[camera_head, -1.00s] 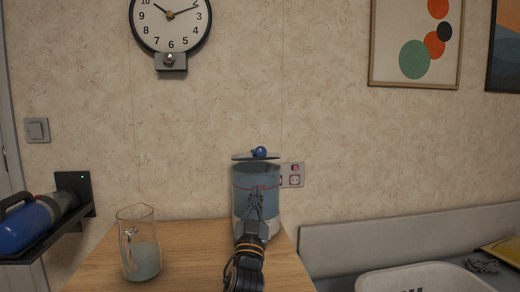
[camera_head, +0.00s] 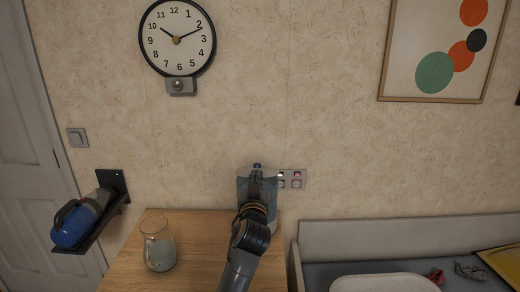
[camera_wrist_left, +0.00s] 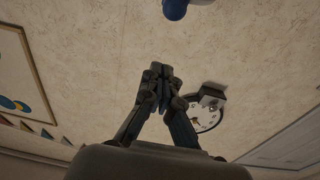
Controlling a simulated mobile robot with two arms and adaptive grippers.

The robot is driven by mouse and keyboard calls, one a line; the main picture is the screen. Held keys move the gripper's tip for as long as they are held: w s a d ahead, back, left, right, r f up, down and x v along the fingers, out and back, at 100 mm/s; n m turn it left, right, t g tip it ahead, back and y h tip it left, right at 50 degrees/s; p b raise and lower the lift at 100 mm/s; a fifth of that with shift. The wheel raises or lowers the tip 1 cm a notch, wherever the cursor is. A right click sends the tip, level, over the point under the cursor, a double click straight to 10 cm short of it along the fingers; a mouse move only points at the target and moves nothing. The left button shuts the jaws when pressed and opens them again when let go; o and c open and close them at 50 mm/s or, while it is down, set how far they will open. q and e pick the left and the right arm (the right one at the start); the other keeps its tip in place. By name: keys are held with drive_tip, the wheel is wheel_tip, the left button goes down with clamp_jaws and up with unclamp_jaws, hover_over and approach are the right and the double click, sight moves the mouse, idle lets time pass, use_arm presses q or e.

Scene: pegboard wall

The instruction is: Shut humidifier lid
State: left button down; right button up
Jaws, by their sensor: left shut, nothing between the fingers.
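The humidifier (camera_head: 243,187) stands on the wooden cabinet top against the wall, with a bluish see-through tank. Its blue lid knob (camera_head: 257,166) shows just above my left gripper in the head view. A blue rounded part, which looks like that knob, shows at the top edge of the left wrist view (camera_wrist_left: 175,8). My left gripper (camera_wrist_left: 160,72) is shut and empty. In the head view it is in front of the humidifier's upper part (camera_head: 256,175). My arm hides the humidifier's middle, and how the lid sits is unclear. My right gripper is out of view.
A glass jug (camera_head: 158,248) with liquid stands on the cabinet top (camera_head: 200,228), left of my arm. A blue bottle-like device (camera_head: 78,223) lies on a black wall shelf. A wall socket (camera_head: 292,180) is just right of the humidifier. A white basin (camera_head: 385,284) is at lower right.

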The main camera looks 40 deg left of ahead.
use_arm(q)
drive_tip(key=shift+g, duration=0.4)
drive_tip(key=p+x, duration=0.1)
drive_tip(key=x, duration=0.2)
drive_tip(key=r+p+x, duration=0.1)
drive_tip(key=x, duration=0.2)
drive_tip(key=p+x, duration=0.2)
drive_tip(key=x, duration=0.2)
drive_tip(key=shift+s+a+r, duration=0.1)
drive_tip(key=shift+r, duration=0.1)
drive_tip(key=f, duration=0.2)
drive_tip(key=s+d+f, duration=0.1)
drive_tip(key=f, duration=0.1)
drive_tip(key=shift+f, duration=0.1)
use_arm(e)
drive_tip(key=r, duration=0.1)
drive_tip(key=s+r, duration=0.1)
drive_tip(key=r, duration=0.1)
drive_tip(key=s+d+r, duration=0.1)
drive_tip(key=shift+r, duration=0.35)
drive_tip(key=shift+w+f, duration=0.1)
